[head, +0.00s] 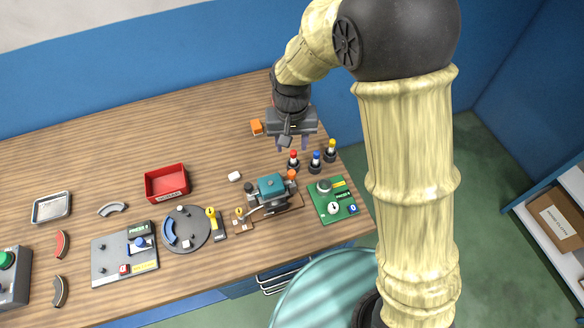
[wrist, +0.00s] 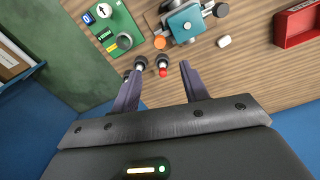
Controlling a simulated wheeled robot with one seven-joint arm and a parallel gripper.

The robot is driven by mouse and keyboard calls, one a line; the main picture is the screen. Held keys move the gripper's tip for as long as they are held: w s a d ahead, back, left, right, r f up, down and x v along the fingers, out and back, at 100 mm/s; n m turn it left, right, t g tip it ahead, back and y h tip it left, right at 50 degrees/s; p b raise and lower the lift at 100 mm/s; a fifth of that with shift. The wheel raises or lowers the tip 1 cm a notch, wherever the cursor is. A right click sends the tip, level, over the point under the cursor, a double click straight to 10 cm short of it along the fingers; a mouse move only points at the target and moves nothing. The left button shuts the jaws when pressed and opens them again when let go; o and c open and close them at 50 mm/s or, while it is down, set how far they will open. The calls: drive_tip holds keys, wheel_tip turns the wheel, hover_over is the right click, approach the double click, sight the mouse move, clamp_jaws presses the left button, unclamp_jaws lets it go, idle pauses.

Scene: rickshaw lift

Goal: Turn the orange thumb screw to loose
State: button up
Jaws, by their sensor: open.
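The orange thumb screw (head: 291,174) is a small round knob on the right side of the teal and grey device (head: 270,187). In the wrist view the orange thumb screw (wrist: 159,42) shows as a round orange cap beside the teal block (wrist: 186,24). My gripper (head: 295,146) is open and empty. It is above the far part of the table, beyond the screw and apart from it. In the wrist view my gripper (wrist: 159,70) has its fingers spread, with the screw farther out, past the fingertips.
Red-topped (head: 293,158), blue-topped (head: 316,159) and yellow-topped (head: 330,148) pegs stand close to the screw. A green board (head: 322,208) with a dial lies right of the device. Bare table lies at the back left.

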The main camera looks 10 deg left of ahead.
sight(292, 172)
wheel_tip(292, 172, down, 13)
drive_tip(key=shift+p, duration=1.25)
clamp_jaws()
